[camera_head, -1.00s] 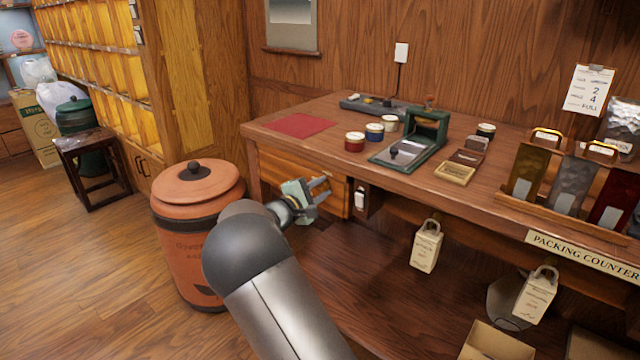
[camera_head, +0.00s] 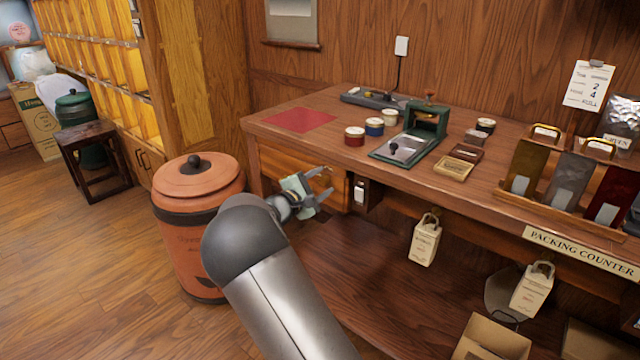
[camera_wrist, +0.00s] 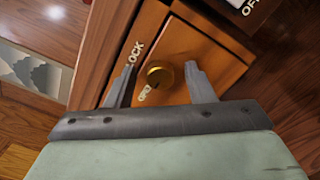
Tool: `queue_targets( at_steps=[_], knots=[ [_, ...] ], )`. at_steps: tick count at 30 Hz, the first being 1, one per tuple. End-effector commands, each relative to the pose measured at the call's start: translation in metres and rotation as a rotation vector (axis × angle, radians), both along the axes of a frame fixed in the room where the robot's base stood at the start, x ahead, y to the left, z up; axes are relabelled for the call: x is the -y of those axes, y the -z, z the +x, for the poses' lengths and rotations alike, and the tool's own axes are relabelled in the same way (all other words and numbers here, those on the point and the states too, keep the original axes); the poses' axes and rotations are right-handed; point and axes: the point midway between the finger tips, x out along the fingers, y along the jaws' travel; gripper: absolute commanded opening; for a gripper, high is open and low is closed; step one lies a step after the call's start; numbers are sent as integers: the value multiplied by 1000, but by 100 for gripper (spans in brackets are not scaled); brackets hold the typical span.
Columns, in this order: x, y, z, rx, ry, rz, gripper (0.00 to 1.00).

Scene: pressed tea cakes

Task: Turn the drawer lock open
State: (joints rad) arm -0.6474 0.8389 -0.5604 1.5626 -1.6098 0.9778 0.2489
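The drawer (camera_head: 290,174) is a wooden front under the left end of the counter, and it looks closed. In the wrist view the drawer front (camera_wrist: 196,45) carries a round brass lock (camera_wrist: 158,75). Lettering ending in "OCK" is beside the lock, and more small lettering is below it, partly unreadable. My gripper (camera_head: 326,186) is in front of the drawer. In the wrist view my gripper (camera_wrist: 160,80) is open, with one finger on each side of the lock and a gap to each. Whether the fingertips reach as deep as the lock I cannot tell.
An orange lidded canister (camera_head: 190,235) stands left of my arm. A white switch (camera_head: 360,193) is just right of the drawer; an "OFF" label shows by it in the wrist view. A paper bag (camera_head: 425,240) hangs under the counter (camera_head: 340,135). Tins and a green press stand on top.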

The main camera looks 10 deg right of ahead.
Motion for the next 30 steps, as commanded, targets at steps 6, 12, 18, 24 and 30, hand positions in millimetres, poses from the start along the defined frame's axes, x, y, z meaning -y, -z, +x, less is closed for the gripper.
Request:
queue_targets(
  at_steps=[6,12,18,24,30],
  knots=[
    [0,0,0,1,0,1,49],
    [-14,-1,-10,0,-4,2,49],
    [-49,-1,-39,-2,-6,2,49],
    [-87,-2,-71,0,-4,0,49],
    [-116,-1,-97,0,-2,0,49]
  ],
)
